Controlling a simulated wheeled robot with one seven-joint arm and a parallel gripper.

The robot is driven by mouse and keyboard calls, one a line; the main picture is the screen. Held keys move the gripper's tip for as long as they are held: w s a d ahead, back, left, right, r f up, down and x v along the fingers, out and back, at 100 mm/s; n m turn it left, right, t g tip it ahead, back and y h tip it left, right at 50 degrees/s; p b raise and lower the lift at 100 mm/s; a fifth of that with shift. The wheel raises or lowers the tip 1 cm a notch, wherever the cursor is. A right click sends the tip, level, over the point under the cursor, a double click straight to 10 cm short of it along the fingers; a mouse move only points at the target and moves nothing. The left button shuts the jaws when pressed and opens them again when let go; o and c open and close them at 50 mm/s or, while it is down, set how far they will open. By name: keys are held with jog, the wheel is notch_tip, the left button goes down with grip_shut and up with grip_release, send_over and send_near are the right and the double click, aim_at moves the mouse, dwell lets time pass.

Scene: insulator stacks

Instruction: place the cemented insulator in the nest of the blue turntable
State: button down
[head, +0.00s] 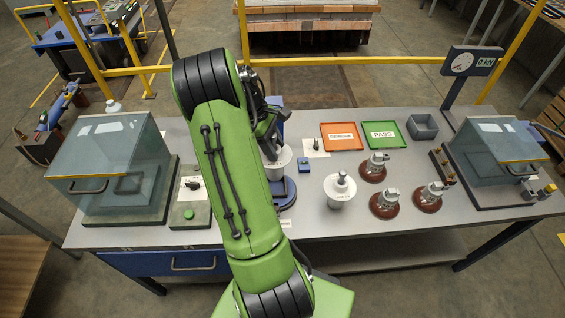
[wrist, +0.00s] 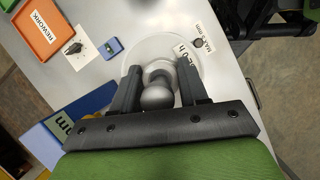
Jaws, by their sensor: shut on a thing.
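My gripper (wrist: 160,88) is shut on the grey metal pin of a white disc insulator (wrist: 160,52), whose disc carries a printed label. In the head view the held insulator (head: 281,163) shows just right of my green arm, partly hidden by it. The blue turntable (head: 289,192) shows below it in the picture, its left part and nest hidden behind my arm. I cannot tell how high the insulator is above the table. Another white insulator (head: 340,190) with a metal cap stands upright on the table to the right.
Several brown insulators (head: 384,203) stand at the right, near a clear-covered box (head: 490,145). Orange (head: 341,136) and green PASS (head: 386,134) trays lie behind. A small blue block (head: 304,165) is beside the held insulator. Another covered box (head: 100,165) stands left.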

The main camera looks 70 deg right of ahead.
aim_at(274, 164)
notch_tip(274, 164, down, 4)
jog(key=shift+w+r, duration=0.1)
jog(key=shift+r, duration=0.1)
jog(key=shift+f+b, duration=0.4)
jog(key=shift+f, duration=1.8)
jog(key=c, duration=0.6)
grip_release()
jog(key=p+v, duration=0.2)
jog(key=v, duration=1)
jog(key=shift+a+r, duration=0.1)
jog(key=shift+r, duration=0.15)
